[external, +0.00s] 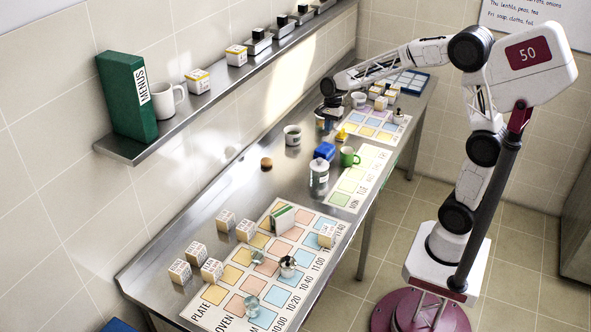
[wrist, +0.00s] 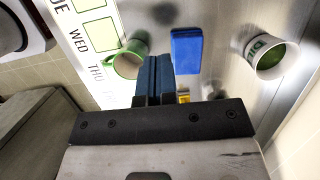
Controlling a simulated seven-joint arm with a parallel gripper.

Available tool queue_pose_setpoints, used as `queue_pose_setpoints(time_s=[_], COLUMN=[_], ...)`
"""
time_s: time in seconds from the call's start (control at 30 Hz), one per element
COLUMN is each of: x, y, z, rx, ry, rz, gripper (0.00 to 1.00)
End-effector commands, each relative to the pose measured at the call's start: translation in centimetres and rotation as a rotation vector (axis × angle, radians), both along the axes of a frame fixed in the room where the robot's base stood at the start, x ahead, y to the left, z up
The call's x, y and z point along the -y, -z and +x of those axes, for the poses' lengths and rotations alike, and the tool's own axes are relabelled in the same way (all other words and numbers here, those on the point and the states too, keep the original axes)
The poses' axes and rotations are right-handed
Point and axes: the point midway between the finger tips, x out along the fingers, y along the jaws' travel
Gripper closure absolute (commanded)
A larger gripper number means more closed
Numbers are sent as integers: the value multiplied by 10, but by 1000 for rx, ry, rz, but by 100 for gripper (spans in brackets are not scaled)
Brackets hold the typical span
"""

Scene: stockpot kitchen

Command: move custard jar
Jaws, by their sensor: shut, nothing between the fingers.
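I cannot read a custard label on any jar, so I cannot tell which one is the custard jar. A clear jar with a pale lid and green-and-white label (external: 319,180) stands upright mid-counter. A small yellow item (external: 341,134) stands farther back. In the wrist view, a yellow patch (wrist: 183,98) shows beside my fingers, mostly hidden by the gripper mount. My gripper (external: 326,122) is low over the counter, beyond the blue box; its dark blue fingers (wrist: 153,78) are together and hold nothing.
A blue box (external: 325,151) (wrist: 186,50), green mug (external: 349,157) (wrist: 130,60) and white pot marked DILL (external: 293,135) (wrist: 271,55) stand near my gripper. Labelled boxes (external: 180,271) and a coloured chart (external: 210,294) occupy the near end. The wall shelf (external: 215,105) runs along the left.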

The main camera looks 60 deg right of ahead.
Motion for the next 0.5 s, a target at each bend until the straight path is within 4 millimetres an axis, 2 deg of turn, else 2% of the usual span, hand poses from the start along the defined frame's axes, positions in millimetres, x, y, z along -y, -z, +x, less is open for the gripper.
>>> queue_pose_setpoints(time_s=[0.27,0.5], x=[-3,-10], y=[12,40], z=[0,0], rx=[-1,-2], ry=[0,0], rz=[1,1], gripper=[100,100])
